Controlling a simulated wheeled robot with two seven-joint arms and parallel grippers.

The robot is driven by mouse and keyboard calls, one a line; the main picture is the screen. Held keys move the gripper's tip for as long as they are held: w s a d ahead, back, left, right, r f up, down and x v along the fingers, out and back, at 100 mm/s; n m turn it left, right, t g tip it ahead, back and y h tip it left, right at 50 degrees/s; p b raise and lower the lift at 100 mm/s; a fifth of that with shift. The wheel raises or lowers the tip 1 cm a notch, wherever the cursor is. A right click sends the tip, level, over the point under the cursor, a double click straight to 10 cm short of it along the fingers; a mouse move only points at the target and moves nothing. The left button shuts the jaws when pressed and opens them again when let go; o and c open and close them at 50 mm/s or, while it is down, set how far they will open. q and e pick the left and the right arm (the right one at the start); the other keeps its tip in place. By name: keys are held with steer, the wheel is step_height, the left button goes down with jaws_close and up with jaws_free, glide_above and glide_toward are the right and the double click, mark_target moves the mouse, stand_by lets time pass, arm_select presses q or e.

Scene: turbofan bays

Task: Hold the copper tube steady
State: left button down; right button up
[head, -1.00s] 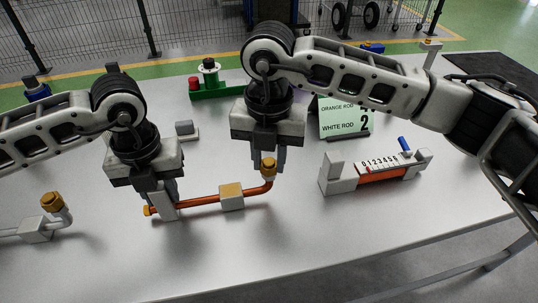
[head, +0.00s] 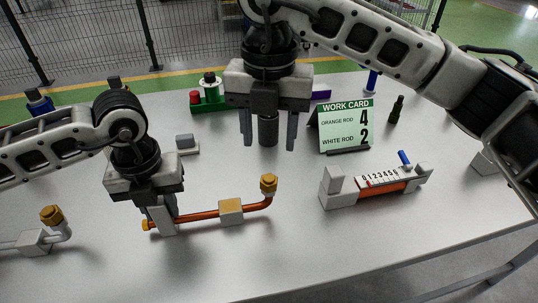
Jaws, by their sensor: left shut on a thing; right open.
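The copper tube (head: 198,216) runs left to right at the front middle of the table, bending up at its right end to a brass fitting (head: 268,183). A second brass fitting is at its left end. A pale block with a tan top (head: 231,211) sits around or under its middle. My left gripper (head: 164,222) is shut on the copper tube near its left end; its fingers hide part of the tube. My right gripper (head: 269,141) is open, above and behind the tube, apart from it. A dark grey cylindrical part shows between its fingers.
A work card (head: 346,126) reads orange rod 4, white rod 2. A gauge with a numbered scale and orange rod (head: 381,187) stands right. A white tube with a brass fitting (head: 52,216) is at far left. A green tray (head: 213,105) and a dark bottle (head: 396,109) stand behind.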

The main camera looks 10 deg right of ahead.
steer(key=shift+r, duration=1.7)
arm_select(q)
steer(key=c, duration=1)
jaws_free()
steer(key=shift+r, duration=0.15)
